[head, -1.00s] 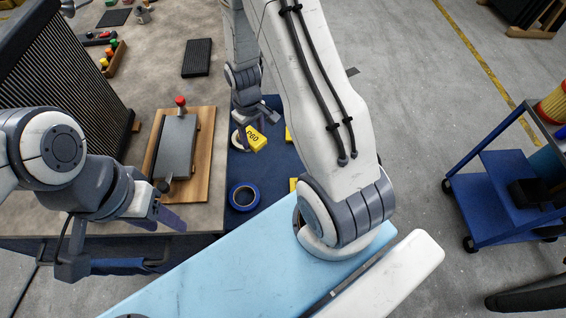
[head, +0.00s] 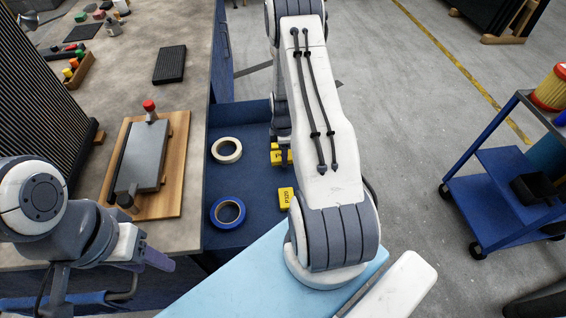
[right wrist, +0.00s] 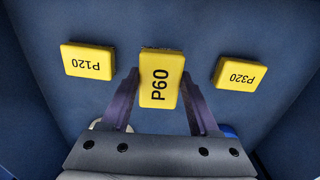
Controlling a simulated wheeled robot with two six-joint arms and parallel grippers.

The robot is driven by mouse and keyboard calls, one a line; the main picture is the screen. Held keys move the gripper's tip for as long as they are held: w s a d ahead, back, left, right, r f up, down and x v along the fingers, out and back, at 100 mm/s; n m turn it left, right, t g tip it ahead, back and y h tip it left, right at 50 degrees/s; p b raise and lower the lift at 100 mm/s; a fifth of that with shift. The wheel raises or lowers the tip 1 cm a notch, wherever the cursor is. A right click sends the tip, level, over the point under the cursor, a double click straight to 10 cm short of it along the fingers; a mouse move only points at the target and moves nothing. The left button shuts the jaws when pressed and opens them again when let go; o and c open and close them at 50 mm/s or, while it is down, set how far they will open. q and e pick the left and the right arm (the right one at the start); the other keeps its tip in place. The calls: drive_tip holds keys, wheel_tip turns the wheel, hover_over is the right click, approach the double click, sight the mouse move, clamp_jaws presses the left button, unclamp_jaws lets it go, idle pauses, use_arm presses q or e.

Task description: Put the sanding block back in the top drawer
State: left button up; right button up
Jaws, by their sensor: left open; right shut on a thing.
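The yellow P60 sanding block (right wrist: 160,65) is between the fingers of my right gripper (right wrist: 162,103), which is shut on it. It hangs over or rests on the blue drawer floor (right wrist: 205,30); I cannot tell if it touches. A yellow P120 block (right wrist: 88,60) lies to its left and a yellow P320 block (right wrist: 240,72) to its right. In the head view the open drawer (head: 245,183) shows, with P320 (head: 286,198) near its right side; my right arm hides much there. My left gripper (head: 158,258) is open and empty left of the drawer.
A cream tape roll (head: 227,161) and a blue tape roll (head: 213,212) lie in the drawer's left half. The workbench (head: 190,75) carries a wooden board (head: 173,190) with a grey plate and clamp. A blue cart (head: 490,195) stands on the right.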

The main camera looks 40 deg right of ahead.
drive_tip(key=shift+f, duration=2.25)
drive_tip(key=shift+f, duration=0.1)
drive_tip(key=shift+f, duration=0.15)
drive_tip(key=o, duration=1.3)
wheel_tip(320, 180, up, 13)
drive_tip(key=shift+a+f+b, duration=0.1)
drive_tip(key=shift+f+b, duration=0.1)
drive_tip(key=shift+b, duration=0.2)
